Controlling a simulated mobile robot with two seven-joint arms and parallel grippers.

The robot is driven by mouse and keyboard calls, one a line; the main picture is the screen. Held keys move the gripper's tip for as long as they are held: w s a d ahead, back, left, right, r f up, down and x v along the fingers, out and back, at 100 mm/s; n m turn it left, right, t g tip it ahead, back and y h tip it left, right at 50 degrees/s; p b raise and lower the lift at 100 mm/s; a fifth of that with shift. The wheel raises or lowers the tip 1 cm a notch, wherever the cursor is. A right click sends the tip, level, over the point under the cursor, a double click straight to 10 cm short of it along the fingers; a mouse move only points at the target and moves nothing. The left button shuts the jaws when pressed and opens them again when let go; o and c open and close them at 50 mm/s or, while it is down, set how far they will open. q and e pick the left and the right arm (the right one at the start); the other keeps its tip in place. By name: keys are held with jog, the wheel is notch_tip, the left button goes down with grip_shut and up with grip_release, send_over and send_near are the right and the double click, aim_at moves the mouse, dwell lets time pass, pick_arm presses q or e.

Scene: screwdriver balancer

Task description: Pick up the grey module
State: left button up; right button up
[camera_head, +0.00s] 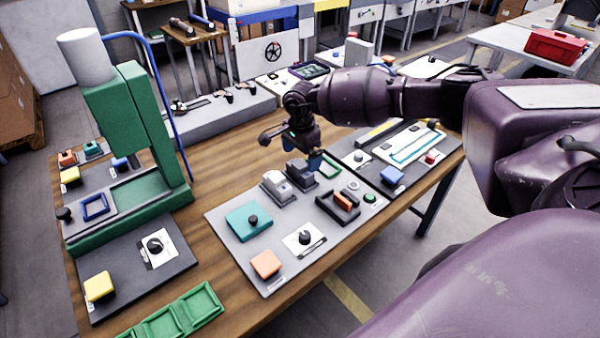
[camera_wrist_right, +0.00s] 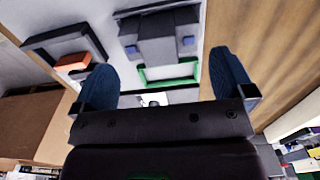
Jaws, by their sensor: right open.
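Two grey blocks sit side by side on the light grey panel (camera_head: 225,226) in the head view: a lighter grey one (camera_head: 278,187) and a darker grey module (camera_head: 300,173) to its right. My right gripper (camera_head: 316,160) hangs just beyond the darker one, close to it; the head view does not settle whether they touch. In the right wrist view, the open blue fingers (camera_wrist_right: 165,82) are apart with nothing clamped between them. A grey block (camera_wrist_right: 158,38) with small blue parts shows ahead of them. My left gripper is not in view.
A green frame (camera_head: 329,168) lies right of the blocks, near the gripper. A dark frame with an orange piece (camera_head: 343,201) and a teal block (camera_head: 248,222) share the panel. A green press (camera_head: 130,130) stands at left. Bare wood (camera_head: 225,160) lies between.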

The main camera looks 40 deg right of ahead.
aim_at(300, 163)
jog(key=shift+a+f, duration=0.2)
jog(key=shift+f, duration=2.75)
jog(key=shift+c, duration=0.3)
jog(key=c, duration=0.6)
jog(key=shift+r, duration=0.2)
notch_tip(300, 163, up, 20)
jog(key=s+a+f+n, duration=0.2)
jog(key=s+a+n, duration=0.2)
jog(key=a+n, duration=0.1)
jog(key=s+a+f+n, duration=0.2)
jog(key=s+a+n, duration=0.2)
jog(key=a+n, duration=0.2)
jog(key=s+a+f+n, duration=0.3)
jog(key=s+a+n, duration=0.2)
jog(key=a+n, duration=0.1)
jog(key=shift+a+p, duration=0.1)
jog(key=shift+p, duration=0.2)
